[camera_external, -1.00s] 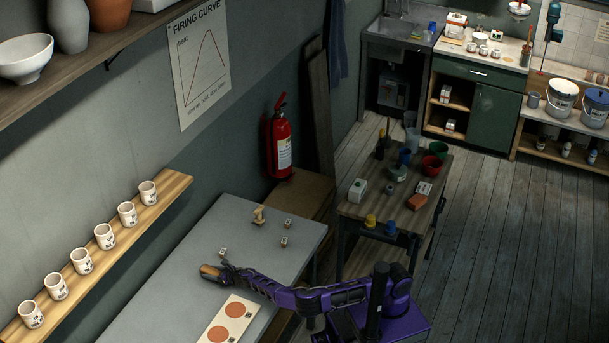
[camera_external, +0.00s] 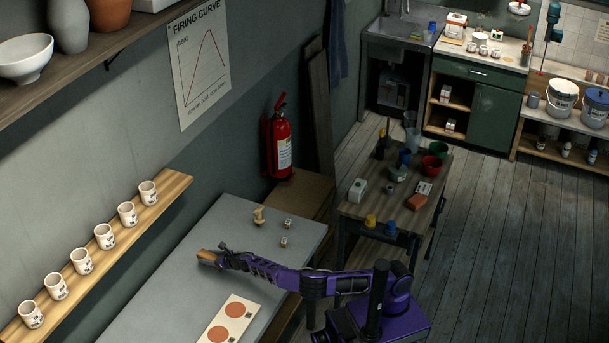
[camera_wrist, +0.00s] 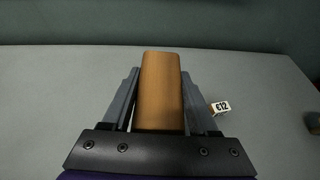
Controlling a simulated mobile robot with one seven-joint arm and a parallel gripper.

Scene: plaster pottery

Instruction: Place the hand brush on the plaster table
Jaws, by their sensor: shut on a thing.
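The hand brush shows as a tan wooden block (camera_external: 206,257) at the end of my arm, over the grey table (camera_external: 170,270). In the wrist view its wooden body (camera_wrist: 160,85) stands between both fingers; any bristles are hidden. My gripper (camera_external: 222,260) is shut on it. It appears raised above the grey surface, though the exact gap cannot be told. A small wooden-topped table (camera_external: 387,201) stands apart to the right, holding cups and tools; no label shows which table is the plaster table.
On the grey table are a tan stamp-like object (camera_external: 258,214), small price blocks (camera_external: 287,223) and a board with two orange discs (camera_external: 233,318). Floor (camera_external: 480,230) lies clear beyond.

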